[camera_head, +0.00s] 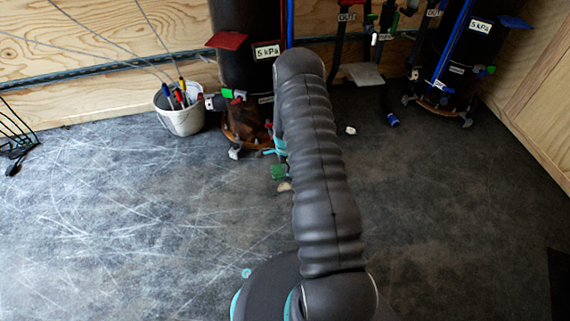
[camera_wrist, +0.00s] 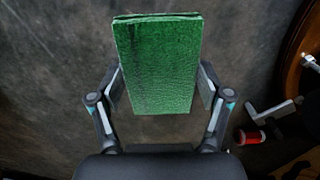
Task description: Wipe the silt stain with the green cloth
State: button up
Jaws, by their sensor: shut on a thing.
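The green cloth (camera_wrist: 157,65) is a folded, rectangular pad between the two fingers of my gripper (camera_wrist: 160,88) in the wrist view. My gripper is shut on its sides. The cloth also shows as a small green patch (camera_head: 278,172) left of my arm in the head view, near the foot of the left black filter. My arm hides most of the gripper there. A small tan patch (camera_head: 284,186) is just below the cloth on the floor; I cannot tell if it is the silt stain. No stain shows clearly in the wrist view.
The left black filter (camera_head: 232,60) stands by the wall, with a white bucket of tools (camera_head: 180,112) to its left. A second filter (camera_head: 452,60) stands at the right. A blue fitting (camera_head: 393,120) lies on the floor. The scratched floor at left is clear.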

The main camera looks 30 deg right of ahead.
jog(key=shift+r, duration=0.95)
